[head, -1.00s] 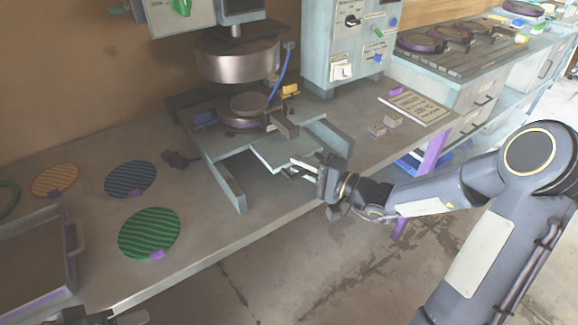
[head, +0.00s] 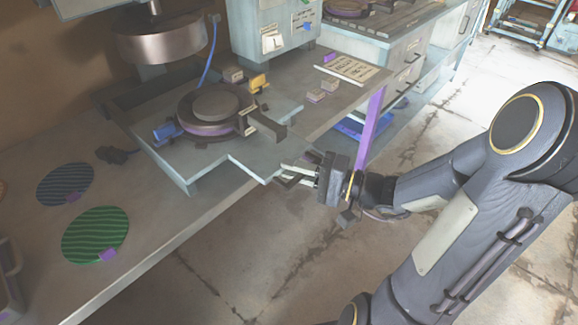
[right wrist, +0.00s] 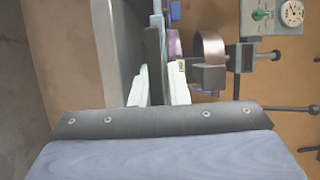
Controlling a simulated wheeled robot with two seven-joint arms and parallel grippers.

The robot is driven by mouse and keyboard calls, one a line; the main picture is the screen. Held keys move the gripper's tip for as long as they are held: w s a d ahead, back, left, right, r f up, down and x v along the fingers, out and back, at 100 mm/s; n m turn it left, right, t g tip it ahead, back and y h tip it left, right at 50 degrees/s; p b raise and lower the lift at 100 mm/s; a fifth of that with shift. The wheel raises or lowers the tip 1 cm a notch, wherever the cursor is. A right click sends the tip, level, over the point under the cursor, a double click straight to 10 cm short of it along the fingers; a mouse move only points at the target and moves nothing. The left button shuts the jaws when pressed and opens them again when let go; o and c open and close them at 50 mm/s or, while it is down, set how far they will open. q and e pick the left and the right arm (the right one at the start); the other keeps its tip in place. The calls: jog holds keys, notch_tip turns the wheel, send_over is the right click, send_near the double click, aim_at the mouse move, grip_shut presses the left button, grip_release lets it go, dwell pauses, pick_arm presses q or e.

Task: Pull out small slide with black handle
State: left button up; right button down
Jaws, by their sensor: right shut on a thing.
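The slide (head: 170,165) is a flat light blue-grey plate drawn out of the press towards the table's front edge. A round dark and purple mould (head: 210,108) sits on it, with a dark bracket (head: 262,128) beside it. My left gripper is not in view.
The press's metal cylinder (head: 158,35) hangs behind the mould. A green ribbed disc (head: 96,235) and a dark blue one (head: 66,185) lie on the table at left. Small blocks (head: 322,92) and a printed sheet (head: 345,68) lie at right. Open floor lies in front.

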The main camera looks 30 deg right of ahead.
jog(key=shift+s+f, duration=0.1)
jog(key=shift+f, duration=0.2)
jog(key=c, duration=1.5)
grip_release()
jog(key=shift+r, duration=0.1)
jog(key=v, duration=0.7)
jog(key=shift+s+d, duration=0.2)
jog(key=shift+d, duration=0.05)
